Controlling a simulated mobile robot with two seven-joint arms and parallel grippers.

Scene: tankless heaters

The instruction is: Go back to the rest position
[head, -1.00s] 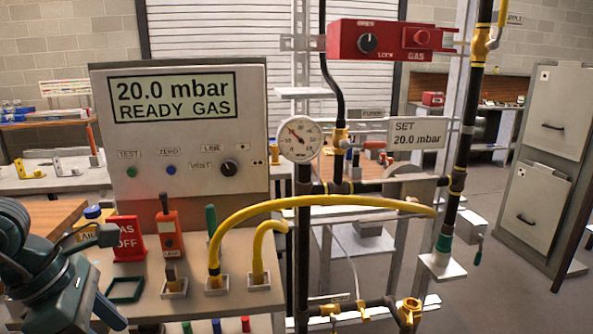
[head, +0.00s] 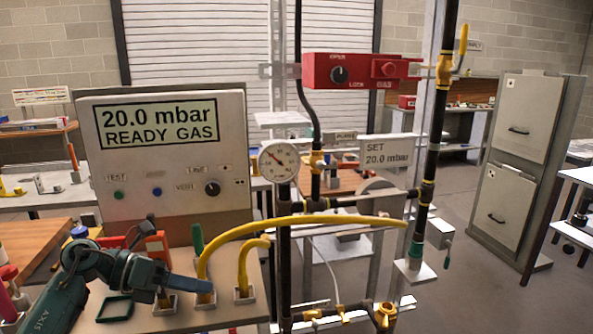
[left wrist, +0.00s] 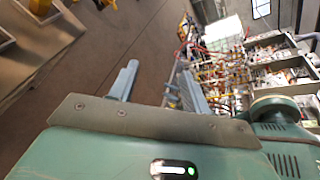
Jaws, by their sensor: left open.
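My left gripper (head: 183,262) is at the lower left of the head view, in front of the gas test panel and its sloping bench. Its two fingers are apart and nothing shows between them; the left wrist view shows them apart and empty too (left wrist: 158,88). Behind it, the red tool and the red sign on the bench are partly hidden. My right gripper is in neither view.
The panel (head: 160,158) reads 20.0 mbar READY GAS. A yellow hose (head: 300,221) arches from the bench to the black pipe (head: 432,150). A red gas box (head: 362,71) and a gauge (head: 279,162) stand right. Open floor (head: 480,270) lies at right.

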